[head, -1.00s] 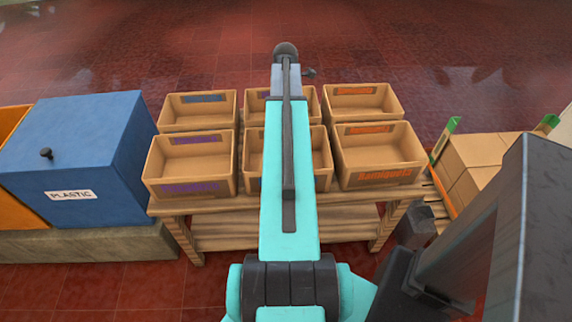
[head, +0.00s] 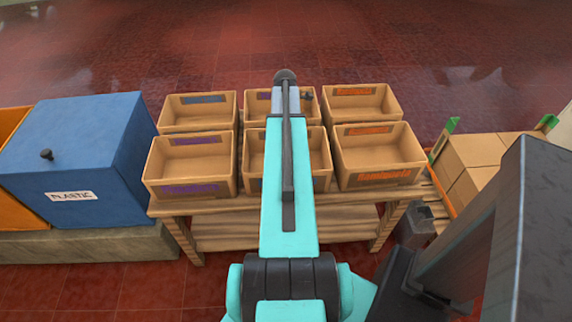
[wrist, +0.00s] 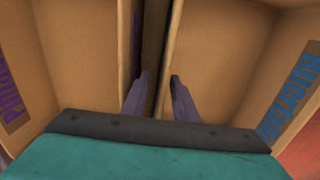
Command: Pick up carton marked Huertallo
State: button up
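In the wrist view, a carton (wrist: 222,50) with a blue label, partly cut off and reading about "uertallo", is on the right. A carton (wrist: 70,60) with a purple label is on the left, with a narrow dark gap between them. My gripper (wrist: 159,76) is open, its two fingers apart over the adjoining carton walls. Whether a wall lies between the fingertips is hard to tell. In the head view my arm covers much of the front middle carton (head: 322,172), which seems to bear the blue label; its front writing is mostly hidden.
Cartons fill a wooden table (head: 215,207) in two rows. An orange-labelled carton (head: 380,160) stands front right, a purple-labelled one (head: 190,168) front left. A blue bin (head: 75,150) marked PLASTIC is left; stacked boxes (head: 470,150) are right.

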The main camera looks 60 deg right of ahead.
jog(key=shift+f, duration=0.15)
jog(key=shift+a+f+p, duration=0.1)
jog(key=shift+f+p, duration=0.45)
jog(key=shift+f, duration=1.95)
jog(key=shift+c, duration=0.3)
grip_shut()
